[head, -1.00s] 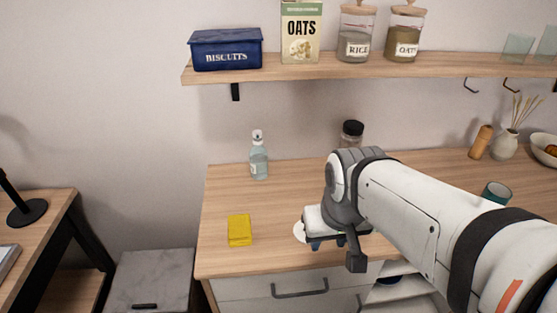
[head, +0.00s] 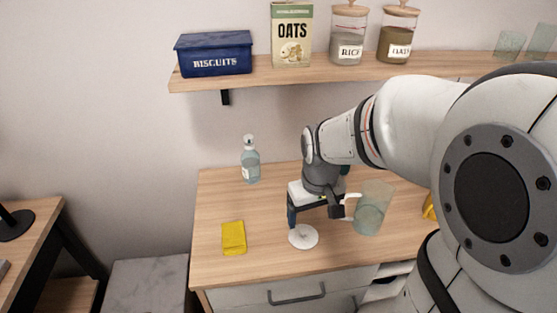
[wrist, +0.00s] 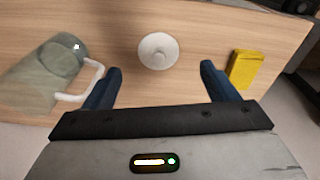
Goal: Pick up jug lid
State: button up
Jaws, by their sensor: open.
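The jug lid (head: 303,237) is a white round disc lying flat on the wooden counter, with a small knob in its middle. In the wrist view the lid (wrist: 158,51) shows beyond and between my two fingertips, apart from them. My gripper (head: 312,212) is open and empty, above the counter and just behind the lid in the head view; its dark blue fingers also show in the wrist view (wrist: 161,70). The glass jug (head: 372,210) with a white handle stands upright right of my gripper; it also shows at the left of the wrist view (wrist: 45,75).
A yellow block-like packet (head: 233,238) lies left of the lid. A clear spray bottle (head: 250,163) stands at the back left of the counter (head: 215,205). A shelf (head: 260,72) with a biscuit tin, oats box and jars hangs above. The counter between lid and packet is clear.

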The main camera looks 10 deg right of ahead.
aim_at(304, 230)
jog(key=o, duration=0.4)
jog(key=shift+n+g, duration=0.6)
jog(key=shift+n, duration=0.1)
jog(key=w+f+p, duration=0.1)
jog(key=w+f, duration=0.4)
jog(key=shift+w+f, duration=0.15)
jog(key=shift+f, duration=0.25)
jog(key=shift+f+p, duration=0.35)
jog(key=shift+f, duration=3.45)
